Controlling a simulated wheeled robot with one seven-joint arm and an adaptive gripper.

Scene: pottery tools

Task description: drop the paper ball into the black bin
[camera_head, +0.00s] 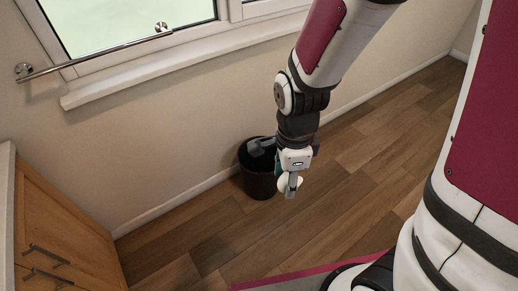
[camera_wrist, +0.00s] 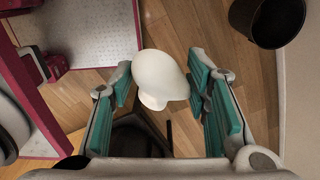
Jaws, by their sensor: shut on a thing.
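The paper ball (camera_wrist: 160,76) shows in the wrist view as a smooth white, egg-like shape with a narrower lower end. My gripper (camera_wrist: 159,72) is shut on it, with a teal-padded finger on each side. In the head view my gripper (camera_head: 290,186) hangs down, and the white ball (camera_head: 285,184) shows partly between the fingers. The black bin (camera_head: 260,186) stands upright on the floor by the wall, just left of and behind my gripper. Part of its rim is hidden by my gripper. In the wrist view the bin (camera_wrist: 243,15) is at the upper right, apart from the ball.
The wall with a window sill (camera_head: 180,74) and a metal rail (camera_head: 95,58) runs behind the bin. A wooden cabinet (camera_head: 60,225) stands at the lower left. The wooden floor (camera_head: 220,225) is clear around the bin. My base is at the right.

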